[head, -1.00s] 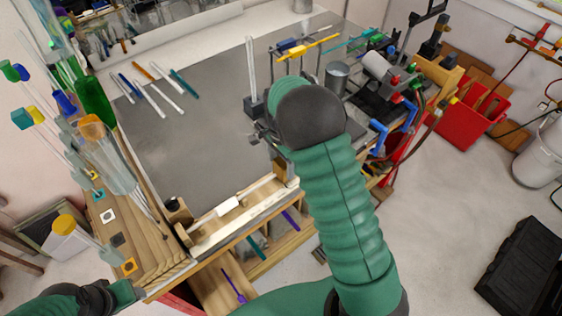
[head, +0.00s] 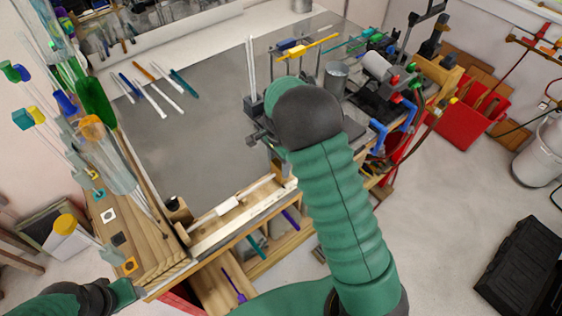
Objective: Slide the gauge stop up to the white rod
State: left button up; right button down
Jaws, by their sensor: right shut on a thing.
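A long pale wooden gauge (head: 207,240) runs along the front edge of the bench. A white rod (head: 258,186) lies along it, with a wider white piece (head: 230,206) around or over its middle. My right gripper (head: 262,134) is over the gauge's right end, mostly hidden by my own green arm and dark wrist. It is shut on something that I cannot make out. A small brownish block shows just below it; I cannot tell whether this is the gauge stop. My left gripper (head: 124,292) is at the lower left, its fingers unclear, away from the gauge.
Several white and coloured rods (head: 150,98) lie on the grey mat (head: 195,150). A clear rod (head: 250,65) stands upright behind my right gripper. Rods in glass jars (head: 118,170) crowd the left. A metal cup (head: 336,78) and clamps stand at right. The mat's middle is clear.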

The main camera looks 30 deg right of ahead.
aim_at(278, 163)
jog(key=c, duration=0.6)
grip_release()
jog(key=shift+w+a, duration=0.1)
jog(key=shift+r, duration=0.15)
notch_tip(278, 163, up, 16)
jog(key=b, duration=0.3)
jog(key=shift+r, duration=0.25)
jog(key=shift+f, duration=0.1)
